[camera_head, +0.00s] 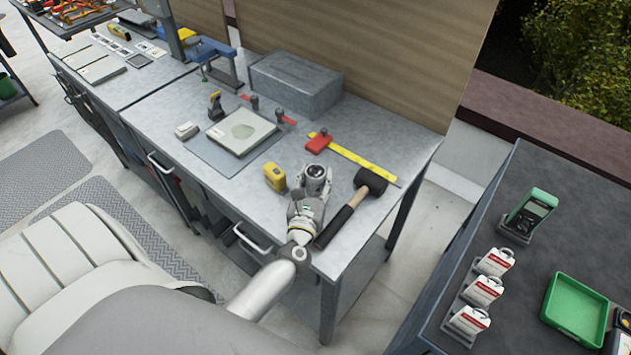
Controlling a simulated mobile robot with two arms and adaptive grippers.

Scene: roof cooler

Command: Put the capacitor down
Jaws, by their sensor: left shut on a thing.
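My left arm reaches in from the bottom over the right part of the metal workbench (215,165). My left gripper (313,188) is at the bench's front right and is shut on a small silvery round thing (317,172), which I take to be the capacitor. The gripper hides part of it. I cannot tell whether it touches the bench top. My right gripper is not in view.
A black mallet (371,181) lies close right of the gripper, a yellow tape measure (275,177) close left. A yellow rule with red head (355,156) lies behind. A grey box (295,85) stands farther back. At right, a dark table (530,262) holds a green tray (575,312).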

